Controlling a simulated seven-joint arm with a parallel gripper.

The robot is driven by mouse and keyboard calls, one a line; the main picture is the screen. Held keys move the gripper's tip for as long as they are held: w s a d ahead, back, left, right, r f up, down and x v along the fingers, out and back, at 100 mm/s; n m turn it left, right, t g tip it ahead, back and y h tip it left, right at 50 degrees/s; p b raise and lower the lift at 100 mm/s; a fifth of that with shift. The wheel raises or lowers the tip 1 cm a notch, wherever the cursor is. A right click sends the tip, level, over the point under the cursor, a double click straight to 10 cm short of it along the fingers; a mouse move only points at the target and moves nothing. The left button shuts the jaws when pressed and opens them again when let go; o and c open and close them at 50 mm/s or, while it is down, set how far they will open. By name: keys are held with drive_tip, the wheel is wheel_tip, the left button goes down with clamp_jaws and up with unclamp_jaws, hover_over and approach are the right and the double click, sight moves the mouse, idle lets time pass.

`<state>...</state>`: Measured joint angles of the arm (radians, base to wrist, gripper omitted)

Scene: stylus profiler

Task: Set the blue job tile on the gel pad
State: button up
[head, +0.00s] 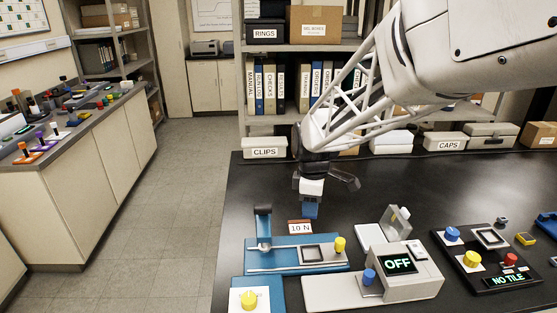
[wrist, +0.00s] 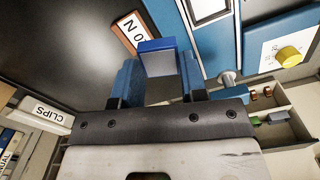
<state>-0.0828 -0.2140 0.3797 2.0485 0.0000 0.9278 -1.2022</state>
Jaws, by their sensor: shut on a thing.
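My gripper (head: 311,194) hangs above the black bench, behind the blue fixture. It is shut on the blue job tile (head: 310,210). In the wrist view the tile (wrist: 156,46) sits between the two blue fingers of my gripper (wrist: 158,66), with its far end sticking out past them. The gel pad is not labelled. A dark-framed square pad (head: 312,253) lies on the blue fixture (head: 270,241), and another framed square (head: 491,237) lies on the black unit reading NO TILE. I cannot tell which is the gel pad. The tile is apart from both.
A 10 N sign (head: 300,227) stands close below the tile. A post with a dark top (head: 263,222) rises left of it. The grey unit reading OFF (head: 400,264) and yellow knob (head: 339,244) stand at right. The bench left of the post is clear.

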drive_tip(key=w+d+r+m, duration=0.1)
drive_tip(key=w+d+m, duration=0.35)
drive_tip(key=w, duration=0.75)
drive_tip(key=w+d+r+m, duration=0.1)
drive_tip(key=w+m, duration=0.6)
drive_tip(key=w, duration=0.5)
drive_tip(key=n, duration=0.9)
approach(372, 236)
drive_tip(key=shift+f, duration=2.45)
drive_tip(key=shift+f, duration=0.65)
drive_tip(key=shift+r, duration=0.15)
